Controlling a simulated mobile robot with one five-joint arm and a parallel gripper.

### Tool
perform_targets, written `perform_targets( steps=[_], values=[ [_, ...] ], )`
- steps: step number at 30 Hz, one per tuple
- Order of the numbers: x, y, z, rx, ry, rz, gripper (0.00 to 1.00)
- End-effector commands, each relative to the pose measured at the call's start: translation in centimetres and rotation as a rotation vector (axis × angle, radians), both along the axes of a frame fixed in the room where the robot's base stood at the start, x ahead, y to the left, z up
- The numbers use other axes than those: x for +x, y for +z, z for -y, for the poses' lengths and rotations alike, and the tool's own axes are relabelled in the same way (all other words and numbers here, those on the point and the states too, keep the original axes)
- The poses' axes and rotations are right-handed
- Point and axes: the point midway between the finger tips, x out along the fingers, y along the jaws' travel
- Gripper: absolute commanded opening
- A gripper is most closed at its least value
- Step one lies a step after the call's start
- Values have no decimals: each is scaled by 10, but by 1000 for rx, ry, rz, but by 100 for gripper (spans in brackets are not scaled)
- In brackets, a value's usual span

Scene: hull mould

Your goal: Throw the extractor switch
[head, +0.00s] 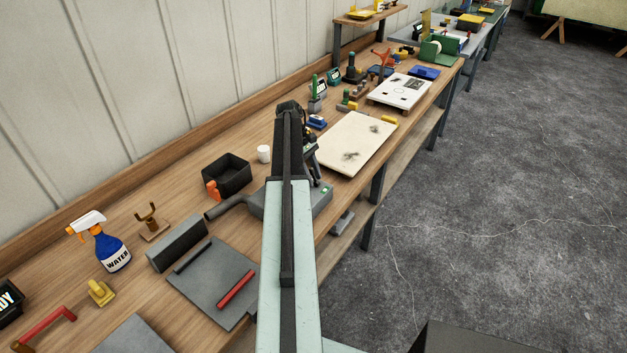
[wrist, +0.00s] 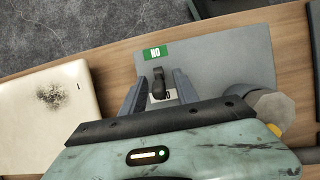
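The extractor switch is a dark lever (wrist: 158,80) on a grey box (wrist: 220,65). A green label (wrist: 158,53), reading as an upside-down "ON", lies above the lever in the wrist view. A pale label below the lever is partly hidden. My gripper (wrist: 159,88) is open, with one grey finger on each side of the lever. I cannot tell whether either finger touches it. In the head view the grey box (head: 325,201) shows beside my arm, with a green patch on top; the lever is hidden there.
A grey duct (head: 226,206) runs left from the box. A black bin (head: 228,175) and a white cup (head: 264,154) stand behind it. A cream panel (head: 355,143) lies further along the bench. A grey plate (head: 213,281) lies nearer.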

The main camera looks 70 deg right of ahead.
Motion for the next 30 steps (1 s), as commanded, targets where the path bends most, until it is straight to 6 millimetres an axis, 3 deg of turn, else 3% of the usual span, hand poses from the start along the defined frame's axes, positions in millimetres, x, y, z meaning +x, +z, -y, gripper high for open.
perform_targets(
  steps=[2, 6, 14, 25, 26, 27, 30],
  values=[
    [0, 1, 0, 0, 0, 0, 36],
    [0, 1, 0, 0, -1, 0, 0],
    [4, -7, 3, 21, 2, -73, 0],
    [3, -2, 1, 36, -1, -136, 0],
    [3, -2, 1, 36, -1, -135, 23],
    [3, -2, 1, 36, -1, -135, 34],
    [2, -2, 1, 36, -1, -135, 36]
  ],
)
